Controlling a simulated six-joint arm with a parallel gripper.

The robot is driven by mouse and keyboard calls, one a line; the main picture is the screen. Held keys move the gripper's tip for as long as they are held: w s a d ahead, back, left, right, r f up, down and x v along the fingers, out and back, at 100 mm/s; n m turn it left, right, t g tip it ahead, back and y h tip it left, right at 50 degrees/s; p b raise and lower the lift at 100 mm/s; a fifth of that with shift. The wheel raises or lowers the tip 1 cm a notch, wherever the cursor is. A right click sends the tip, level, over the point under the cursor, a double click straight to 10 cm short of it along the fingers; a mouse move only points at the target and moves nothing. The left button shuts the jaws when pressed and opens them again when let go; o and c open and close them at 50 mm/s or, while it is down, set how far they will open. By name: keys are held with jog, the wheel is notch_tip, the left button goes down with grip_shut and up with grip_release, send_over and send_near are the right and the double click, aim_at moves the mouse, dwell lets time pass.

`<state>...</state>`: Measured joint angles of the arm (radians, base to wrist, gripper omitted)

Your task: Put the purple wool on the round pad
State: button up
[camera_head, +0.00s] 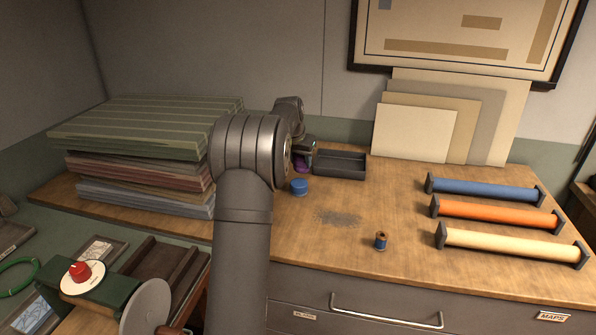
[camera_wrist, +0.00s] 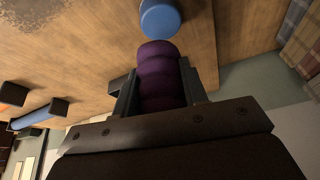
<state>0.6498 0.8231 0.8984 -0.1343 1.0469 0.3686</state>
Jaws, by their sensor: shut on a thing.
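The purple wool (camera_wrist: 159,75) is a ribbed, dark purple roll between the two fingers of my gripper (camera_wrist: 160,88) in the wrist view. My gripper is shut on it. In the head view the wool (camera_head: 302,165) shows only as a small purple piece below my gripper (camera_head: 304,152), left of the dark tray. I cannot tell whether it touches the table. A flat, roundish grey speckled patch (camera_head: 337,217) lies on the table, nearer the front; it may be the round pad. My arm hides part of the table.
A blue cylinder (camera_head: 299,187) stands close in front of the wool; it also shows in the wrist view (camera_wrist: 160,18). A dark open tray (camera_head: 340,175) is just right of my gripper. A small spool (camera_head: 381,241) stands front right.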

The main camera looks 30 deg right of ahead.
aim_at(297, 167)
jog(key=shift+w+a+f, duration=0.2)
jog(key=shift+w+f, duration=0.2)
jog(key=shift+w, duration=0.1)
jog(key=shift+f, duration=1.9)
jog(key=shift+f, duration=0.2)
jog(key=o, duration=0.9)
jog(key=shift+o, duration=0.2)
jog(key=v, duration=1.2)
jog(key=shift+r, duration=0.25)
